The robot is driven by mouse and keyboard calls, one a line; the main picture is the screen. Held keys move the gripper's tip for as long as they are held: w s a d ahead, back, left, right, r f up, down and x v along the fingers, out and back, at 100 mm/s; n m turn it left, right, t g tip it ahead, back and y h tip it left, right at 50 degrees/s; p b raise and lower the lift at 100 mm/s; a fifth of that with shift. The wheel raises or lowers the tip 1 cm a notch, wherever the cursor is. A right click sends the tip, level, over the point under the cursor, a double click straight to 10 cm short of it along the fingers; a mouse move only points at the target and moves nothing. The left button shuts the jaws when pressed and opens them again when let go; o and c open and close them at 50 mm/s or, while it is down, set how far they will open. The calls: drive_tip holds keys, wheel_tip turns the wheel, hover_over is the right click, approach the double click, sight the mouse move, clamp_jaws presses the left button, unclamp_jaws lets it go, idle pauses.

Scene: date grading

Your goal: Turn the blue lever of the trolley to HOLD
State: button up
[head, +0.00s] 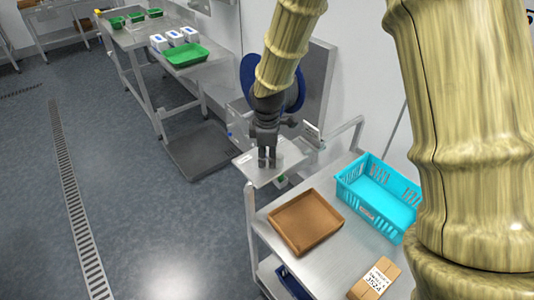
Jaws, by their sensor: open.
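The steel trolley (335,250) stands in the lower right, with a push handle (345,132) at its far end. I cannot make out a blue lever or a HOLD mark on it. My gripper (267,164) points down with its two dark fingers apart, and nothing shows between them. It is over or in front of a small pale plate (252,176) just beyond the trolley's far end. My arm and gripper hide part of that area. I cannot tell whether the gripper touches anything.
On the trolley are a brown tray (306,222), a turquoise basket (377,192) and a labelled brown box (372,281). A round blue thing (247,72) is partly behind my arm. A steel table with a green tray (187,54) stands further back.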

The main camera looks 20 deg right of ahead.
clamp_jaws()
drive_tip(key=shift+w+m, duration=0.1)
drive_tip(key=shift+m, duration=0.3)
drive_tip(key=m, duration=0.2)
drive_tip(key=w+d+m+p, duration=0.1)
drive_tip(key=m, duration=0.1)
drive_tip(key=shift+w+m, duration=0.15)
drive_tip(key=shift+m, duration=0.15)
drive_tip(key=m, duration=0.3)
drive_tip(key=shift+w+d+m+g+h+p, duration=0.3)
drive_tip(key=shift+w+d+p, duration=0.05)
drive_tip(key=shift+d, duration=0.05)
drive_tip(key=m, duration=0.1)
drive_tip(key=d+m, duration=0.1)
drive_tip(key=m, duration=0.3)
drive_tip(key=shift+w+d+g+p, duration=0.2)
drive_tip(key=shift+d+g+p, duration=0.1)
drive_tip(key=shift+d+p, duration=0.1)
drive_tip(key=m, duration=0.2)
drive_tip(key=d+m, duration=0.1)
drive_tip(key=m, duration=0.2)
drive_tip(key=shift+s+d+m+g+p, duration=0.15)
drive_tip(key=shift+d+m+g+p, duration=0.15)
drive_tip(key=shift+m+p, duration=0.1)
